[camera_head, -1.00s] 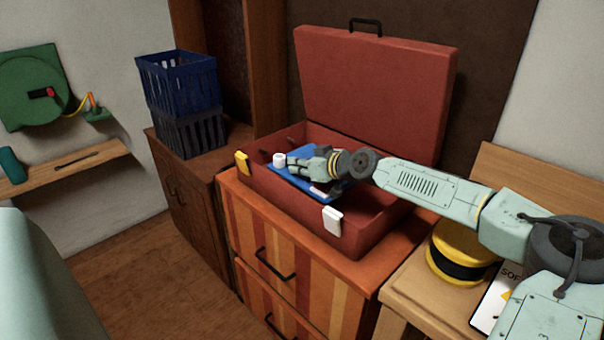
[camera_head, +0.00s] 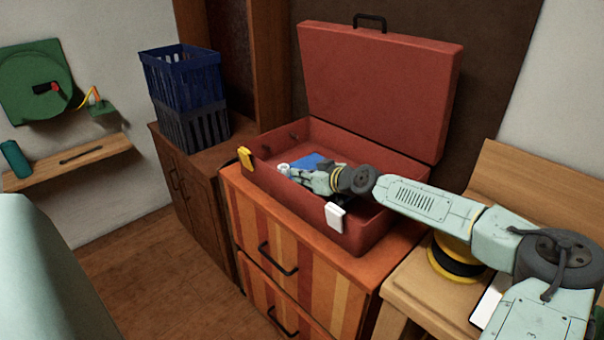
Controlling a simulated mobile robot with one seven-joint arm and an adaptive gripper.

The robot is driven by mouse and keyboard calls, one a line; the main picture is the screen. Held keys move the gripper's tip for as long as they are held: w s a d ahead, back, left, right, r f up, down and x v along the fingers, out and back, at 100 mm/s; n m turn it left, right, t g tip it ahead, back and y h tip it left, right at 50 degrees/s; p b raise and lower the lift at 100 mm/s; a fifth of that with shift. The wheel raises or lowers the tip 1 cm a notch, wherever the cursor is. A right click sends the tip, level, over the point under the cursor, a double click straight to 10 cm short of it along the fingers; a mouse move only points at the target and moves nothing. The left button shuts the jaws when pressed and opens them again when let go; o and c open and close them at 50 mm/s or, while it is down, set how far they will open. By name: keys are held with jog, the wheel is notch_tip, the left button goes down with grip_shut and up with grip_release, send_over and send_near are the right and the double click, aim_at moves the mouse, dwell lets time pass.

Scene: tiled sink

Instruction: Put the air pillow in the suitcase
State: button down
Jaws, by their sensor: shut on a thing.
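The red suitcase (camera_head: 262,190) stands open on a striped drawer cabinet, its lid (camera_head: 380,95) upright at the back. The blue air pillow (camera_head: 306,161) is inside the suitcase's lower half, partly hidden behind my gripper. A small white round part (camera_head: 283,168) shows at its near left end. My gripper (camera_head: 293,173) reaches in from the right, low inside the suitcase, and is shut on the air pillow. The fingertips are small and partly hidden. I cannot tell whether the pillow touches the suitcase floor.
Stacked blue and dark crates (camera_head: 182,75) stand on a brown cabinet at left. A yellow and black round object (camera_head: 455,257) sits on the wooden table at right.

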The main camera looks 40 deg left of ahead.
jog(key=c, duration=1.7)
grip_release()
jog(key=shift+r, duration=0.1)
jog(key=shift+r, duration=0.65)
jog(key=b+v, duration=0.1)
jog(key=v, duration=0.2)
jog(key=b+v, duration=0.1)
jog(key=v, duration=0.2)
jog(key=shift+d+f, duration=0.2)
jog(key=shift+s+d+r, duration=0.1)
jog(key=shift+d+r, duration=0.3)
jog(key=shift+d, duration=0.1)
